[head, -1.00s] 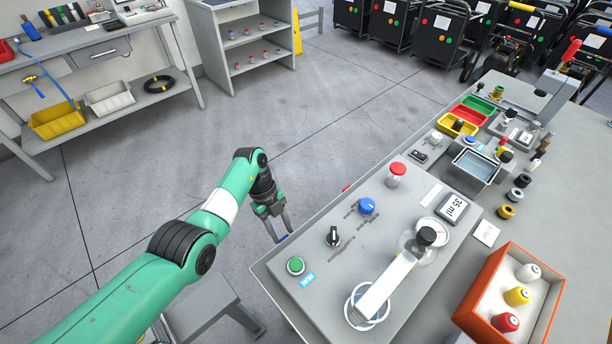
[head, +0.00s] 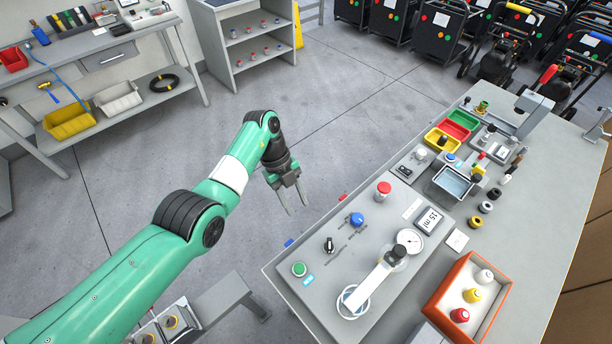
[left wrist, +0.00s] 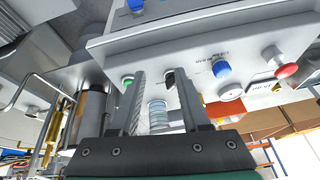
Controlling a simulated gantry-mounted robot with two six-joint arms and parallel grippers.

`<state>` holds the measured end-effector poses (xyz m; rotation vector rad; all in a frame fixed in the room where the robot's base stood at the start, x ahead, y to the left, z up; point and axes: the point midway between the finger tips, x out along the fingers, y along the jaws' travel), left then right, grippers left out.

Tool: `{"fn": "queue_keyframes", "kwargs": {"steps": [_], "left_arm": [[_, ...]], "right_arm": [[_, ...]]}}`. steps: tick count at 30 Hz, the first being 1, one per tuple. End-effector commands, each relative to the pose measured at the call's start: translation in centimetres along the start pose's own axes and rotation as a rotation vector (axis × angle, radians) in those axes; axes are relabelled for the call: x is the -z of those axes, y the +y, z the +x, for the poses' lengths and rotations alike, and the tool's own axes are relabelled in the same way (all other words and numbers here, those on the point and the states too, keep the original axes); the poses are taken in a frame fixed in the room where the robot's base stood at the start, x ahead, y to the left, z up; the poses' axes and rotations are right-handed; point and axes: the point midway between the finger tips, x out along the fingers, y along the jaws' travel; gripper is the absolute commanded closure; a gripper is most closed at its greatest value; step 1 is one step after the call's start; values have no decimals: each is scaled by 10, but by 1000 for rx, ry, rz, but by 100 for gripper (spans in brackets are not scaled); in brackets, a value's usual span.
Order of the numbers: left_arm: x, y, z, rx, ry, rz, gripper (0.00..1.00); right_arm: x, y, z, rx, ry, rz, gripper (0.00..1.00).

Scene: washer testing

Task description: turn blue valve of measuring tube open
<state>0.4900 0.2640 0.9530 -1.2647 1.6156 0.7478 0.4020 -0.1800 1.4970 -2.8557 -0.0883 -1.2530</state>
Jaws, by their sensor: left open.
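A blue part (left wrist: 135,5) also shows at the top of the left wrist view. The glass measuring tube (head: 352,302) stands on the bench, under a pale arm. My left gripper (head: 297,208) is open and empty, beyond the bench edge and apart from the blue handle. Its fingers in the left wrist view (left wrist: 158,75) have nothing between them. My right gripper is not in view.
The bench top carries a blue knob (head: 357,219), a black switch (head: 329,245), a green button (head: 299,269), a red button (head: 383,189) and a display (head: 429,220). Open floor lies left of the bench.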

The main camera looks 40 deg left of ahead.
Motion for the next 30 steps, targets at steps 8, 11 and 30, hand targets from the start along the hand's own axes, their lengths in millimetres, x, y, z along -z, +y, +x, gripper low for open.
{"fn": "queue_keyframes", "kwargs": {"steps": [8,11,30], "left_arm": [[34,-27,-31,77,19,67,54],[38,-31,-34,89,23,77,54],[45,-34,-30,86,27,92,54]], "right_arm": [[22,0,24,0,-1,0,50],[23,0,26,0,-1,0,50],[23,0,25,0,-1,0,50]]}}
